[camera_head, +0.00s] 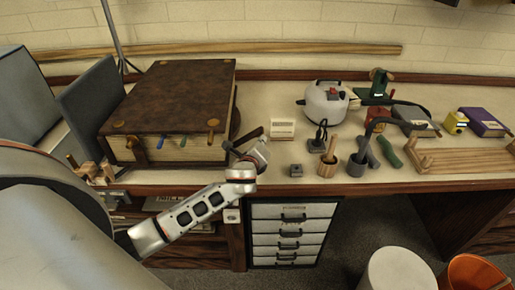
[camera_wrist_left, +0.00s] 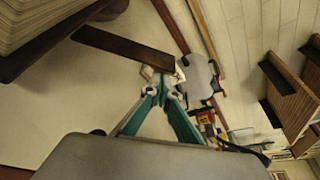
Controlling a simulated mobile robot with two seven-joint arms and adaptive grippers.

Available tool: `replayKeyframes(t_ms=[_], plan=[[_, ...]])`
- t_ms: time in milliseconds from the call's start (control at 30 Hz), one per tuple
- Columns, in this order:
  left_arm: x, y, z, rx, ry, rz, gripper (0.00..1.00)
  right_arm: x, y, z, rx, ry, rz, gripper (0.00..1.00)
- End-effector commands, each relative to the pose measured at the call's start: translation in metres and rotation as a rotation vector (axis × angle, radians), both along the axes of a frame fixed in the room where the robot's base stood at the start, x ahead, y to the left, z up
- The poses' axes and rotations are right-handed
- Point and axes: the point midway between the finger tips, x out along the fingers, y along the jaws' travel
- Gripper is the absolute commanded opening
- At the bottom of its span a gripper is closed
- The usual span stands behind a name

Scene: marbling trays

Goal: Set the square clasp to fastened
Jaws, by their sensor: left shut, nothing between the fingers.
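A large brown book-like case (camera_head: 170,95) lies on the bench at the left. Along its front face are several small fittings, among them a dark brown one (camera_head: 140,155), a blue one (camera_head: 160,142), a green one (camera_head: 183,142) and a wooden peg (camera_head: 211,138). I cannot tell which is the square clasp. A dark brown bar (camera_wrist_left: 125,47) reaches from beside the case to my left fingertips in the left wrist view. My left gripper (camera_head: 262,147) is at the case's front right corner, its teal fingers (camera_wrist_left: 163,78) shut and empty, touching or very near the bar's end. My right gripper is not in view.
A white card block (camera_head: 282,129) stands behind my left gripper. A white pot (camera_head: 326,100) stands farther back. A drawer unit (camera_head: 292,235) is below the bench.

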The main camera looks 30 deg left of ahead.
Motion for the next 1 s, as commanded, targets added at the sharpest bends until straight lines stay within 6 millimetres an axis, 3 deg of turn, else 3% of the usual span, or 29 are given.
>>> replayKeyframes(t_ms=[267,400,600,1000], plan=[[-0.006,0.013,0.022,-0.397,-0.241,0.002,0.00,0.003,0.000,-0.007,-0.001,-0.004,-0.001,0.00],[-0.010,0.022,0.035,-0.380,-0.234,-0.001,0.00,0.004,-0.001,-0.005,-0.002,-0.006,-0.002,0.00],[-0.019,0.034,0.047,-0.517,-0.313,0.002,0.00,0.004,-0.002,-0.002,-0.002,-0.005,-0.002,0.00],[-0.030,0.053,0.059,-0.603,-0.369,0.000,0.00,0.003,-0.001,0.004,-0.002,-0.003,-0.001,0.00]])
